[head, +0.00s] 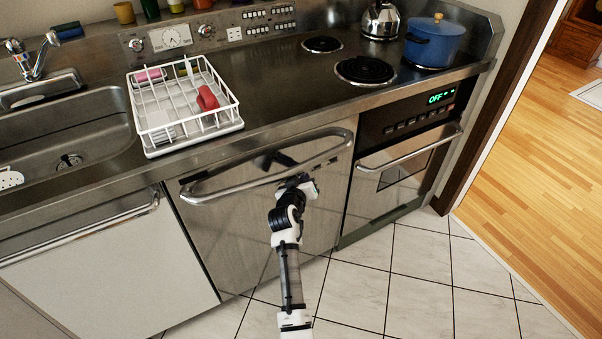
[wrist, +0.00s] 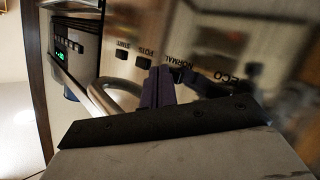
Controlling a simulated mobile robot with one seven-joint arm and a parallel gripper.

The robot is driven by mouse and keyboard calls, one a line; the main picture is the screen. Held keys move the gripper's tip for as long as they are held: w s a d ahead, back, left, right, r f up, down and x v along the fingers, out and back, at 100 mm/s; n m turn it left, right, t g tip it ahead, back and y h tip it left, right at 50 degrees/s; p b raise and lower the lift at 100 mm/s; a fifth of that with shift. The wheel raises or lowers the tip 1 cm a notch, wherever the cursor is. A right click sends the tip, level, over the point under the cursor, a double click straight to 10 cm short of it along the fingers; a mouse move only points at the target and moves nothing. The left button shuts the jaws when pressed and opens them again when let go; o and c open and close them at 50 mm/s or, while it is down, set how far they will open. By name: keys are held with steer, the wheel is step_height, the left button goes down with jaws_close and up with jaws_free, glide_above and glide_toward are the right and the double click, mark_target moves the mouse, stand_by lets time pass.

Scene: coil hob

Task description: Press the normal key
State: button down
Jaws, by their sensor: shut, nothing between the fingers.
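The normal key (wrist: 178,76) is a small dark key below its "NORMAL" label in the wrist view. It is partly hidden by my gripper (wrist: 160,72), whose fingers are together with nothing between them. The fingertips are very close to the key; I cannot tell whether they touch it. In the head view my gripper (head: 308,186) is in front of the dishwasher door (head: 235,235), below its handle.
The start key (wrist: 121,54) and the pots key (wrist: 144,63) lie left of the fingers. The eco label (wrist: 222,76) is to the right. A curved handle (head: 200,196) crosses the door. The oven (head: 400,150) stands to the right. The tiled floor is clear.

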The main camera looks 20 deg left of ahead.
steer(key=shift+w+a+r+b, duration=0.2)
steer(key=shift+a+r, duration=0.05)
steer(key=shift+a, duration=0.15)
steer(key=shift+w+a+r+b, duration=0.15)
steer(key=shift+a+r, duration=0.05)
steer(key=shift+a, duration=0.2)
stand_by(0.4)
steer(key=shift+s+d+r+p, duration=0.1)
steer(key=shift+s+p, duration=0.05)
steer(key=shift+p, duration=0.15)
steer(key=shift+s+d+r+p, duration=0.15)
steer(key=shift+s+d+p, duration=0.15)
steer(key=shift+s+d, duration=0.1)
steer(key=shift+s+d+f+p, duration=0.1)
steer(key=shift+s+d+p, duration=0.25)
steer(key=shift+s+d, duration=0.3)
steer(key=shift+s+d+f+p, duration=0.1)
steer(key=shift+s+d+p, duration=0.25)
steer(key=shift+d, duration=0.55)
steer(key=shift+s+d+f+p, duration=0.1)
steer(key=shift+s+d+p, duration=0.2)
steer(key=shift+s+d, duration=0.4)
steer(key=shift+w, duration=0.1)
